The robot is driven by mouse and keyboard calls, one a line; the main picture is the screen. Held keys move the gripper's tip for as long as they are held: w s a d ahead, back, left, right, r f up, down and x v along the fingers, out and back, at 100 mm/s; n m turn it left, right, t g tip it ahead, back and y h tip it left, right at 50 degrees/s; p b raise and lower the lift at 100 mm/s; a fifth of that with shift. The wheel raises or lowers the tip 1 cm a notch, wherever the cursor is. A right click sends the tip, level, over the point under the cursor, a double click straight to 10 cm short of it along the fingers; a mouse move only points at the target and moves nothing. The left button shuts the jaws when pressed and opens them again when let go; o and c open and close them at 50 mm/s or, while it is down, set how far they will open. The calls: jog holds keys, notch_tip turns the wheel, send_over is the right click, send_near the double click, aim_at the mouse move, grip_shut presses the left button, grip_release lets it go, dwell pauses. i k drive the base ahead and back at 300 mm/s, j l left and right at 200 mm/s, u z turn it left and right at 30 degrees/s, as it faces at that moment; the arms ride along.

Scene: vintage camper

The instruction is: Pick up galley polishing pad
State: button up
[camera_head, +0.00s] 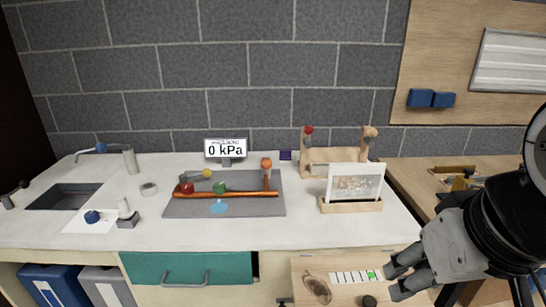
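I cannot tell for sure which object is the galley polishing pad. Small candidates are a round blue item (92,216) on a white sheet (76,226) by the sink, and a purple block (285,155) at the back of the counter. A flat light-blue patch (219,207) lies on the grey mat (182,209); it may be liquid. My gripper (391,281) is at the lower right, before the counter front. Its two dark fingers are spread apart with nothing visible between them. It is well away from these items.
A copper pipe with coloured knobs (240,194) lies on the mat before a pressure display (226,149). A wooden rack (332,155) and framed picture (355,184) stand at right. A partly open teal drawer (187,268) is in front. Blue blocks (419,98) hang on the wall board.

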aim_at(285, 156)
jog(key=i+j+u, duration=0.25)
jog(key=i, duration=0.25)
jog(key=i+u, duration=0.3)
jog(key=i, duration=0.2)
